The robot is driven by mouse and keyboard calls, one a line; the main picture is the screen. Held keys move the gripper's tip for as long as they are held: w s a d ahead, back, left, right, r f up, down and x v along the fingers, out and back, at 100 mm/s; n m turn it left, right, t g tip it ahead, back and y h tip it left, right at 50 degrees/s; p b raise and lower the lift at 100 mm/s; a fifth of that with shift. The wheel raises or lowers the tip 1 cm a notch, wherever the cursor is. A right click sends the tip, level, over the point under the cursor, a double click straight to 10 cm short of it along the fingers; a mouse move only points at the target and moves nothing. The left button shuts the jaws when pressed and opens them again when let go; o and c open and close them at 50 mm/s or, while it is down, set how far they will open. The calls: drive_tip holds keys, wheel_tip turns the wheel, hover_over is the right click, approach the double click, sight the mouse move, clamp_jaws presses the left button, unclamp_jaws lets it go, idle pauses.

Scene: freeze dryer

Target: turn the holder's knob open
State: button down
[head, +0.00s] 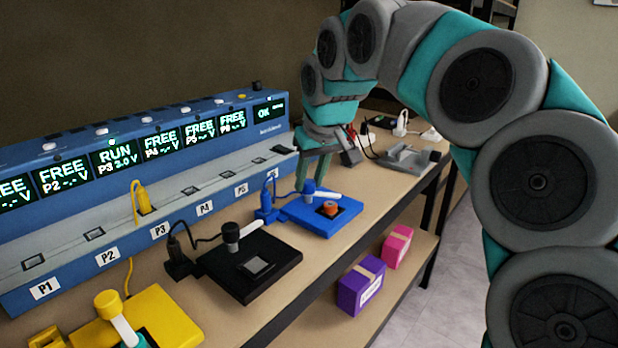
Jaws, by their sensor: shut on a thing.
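My gripper (312,184) reaches down over the blue holder (333,222) from behind. Its teal fingers are at the blue knob (308,187) at the back left of that holder and appear shut on it. A white lever (328,195) sticks out to the right from the knob. An orange round piece (329,208) sits in the dark square on the holder. The fingers partly cover the knob, and the exact contact is small in this view.
A black holder (232,284) and a yellow holder (170,312) stand nearer; a grey holder (408,157) stands farther back. The blue bank (60,215) with lit displays runs along the left. Purple (361,288) and pink (397,246) boxes sit on the lower shelf.

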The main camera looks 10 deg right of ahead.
drive_tip(key=n+y, duration=0.1)
drive_tip(key=n, duration=0.2)
drive_tip(key=n+g+y, duration=0.1)
drive_tip(key=n, duration=0.2)
drive_tip(key=shift+w+d, duration=0.15)
drive_tip(key=n+g, duration=0.1)
drive_tip(key=n, duration=0.2)
drive_tip(key=n+g+y, duration=0.1)
drive_tip(key=n, duration=0.2)
drive_tip(key=shift+w+d, duration=0.1)
drive_tip(key=shift+d, duration=0.05)
drive_tip(key=shift+n, duration=0.3)
drive_tip(key=c, duration=0.6)
unclamp_jaws()
drive_tip(key=shift+o, duration=0.2)
